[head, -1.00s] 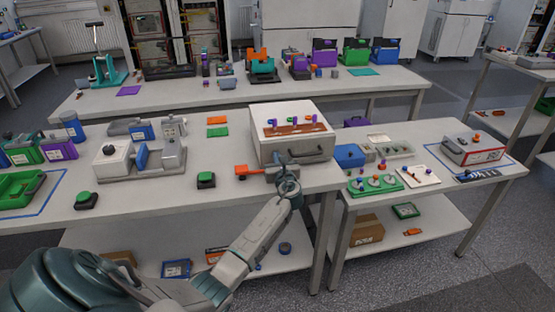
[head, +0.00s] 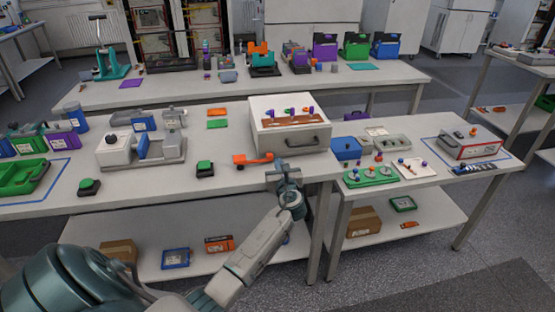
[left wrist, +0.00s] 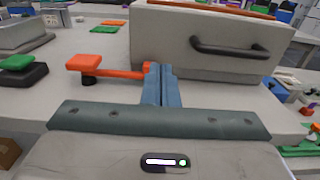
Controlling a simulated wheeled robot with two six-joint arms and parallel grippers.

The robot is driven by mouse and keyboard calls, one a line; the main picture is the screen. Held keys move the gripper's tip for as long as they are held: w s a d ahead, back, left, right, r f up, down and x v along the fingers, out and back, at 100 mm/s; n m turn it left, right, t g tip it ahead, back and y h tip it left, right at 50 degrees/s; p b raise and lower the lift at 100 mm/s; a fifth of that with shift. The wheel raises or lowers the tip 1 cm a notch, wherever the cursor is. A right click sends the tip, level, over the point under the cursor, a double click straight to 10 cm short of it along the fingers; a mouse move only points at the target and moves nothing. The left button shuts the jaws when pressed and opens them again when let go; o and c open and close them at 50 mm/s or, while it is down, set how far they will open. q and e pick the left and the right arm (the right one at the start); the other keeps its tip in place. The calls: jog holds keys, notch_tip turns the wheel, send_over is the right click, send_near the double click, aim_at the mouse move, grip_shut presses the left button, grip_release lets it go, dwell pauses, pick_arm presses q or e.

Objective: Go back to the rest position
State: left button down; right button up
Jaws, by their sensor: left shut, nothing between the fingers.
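My left gripper (head: 282,164) is shut and empty, over the front part of the table, just in front of the white box (head: 267,136) with the dark handle (head: 301,142). In the left wrist view the closed fingers (left wrist: 159,84) point at the lower front of the box, left of and below the handle (left wrist: 240,48). An orange lever-like piece (head: 252,159) lies to the left of the fingers; in the left wrist view its right end (left wrist: 135,74) meets them in the picture, and I cannot tell whether they touch. My right gripper is in neither view.
A green button on a black base (head: 205,167) is left of the lever. A lower side table at right holds a blue box (head: 346,148) and a green plate with discs (head: 371,174). Floor is open in front of the right table.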

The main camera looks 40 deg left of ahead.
pick_arm(q)
jog(key=v, duration=0.5)
jog(key=shift+d+r+b, duration=0.1)
jog(key=shift+b, duration=0.3)
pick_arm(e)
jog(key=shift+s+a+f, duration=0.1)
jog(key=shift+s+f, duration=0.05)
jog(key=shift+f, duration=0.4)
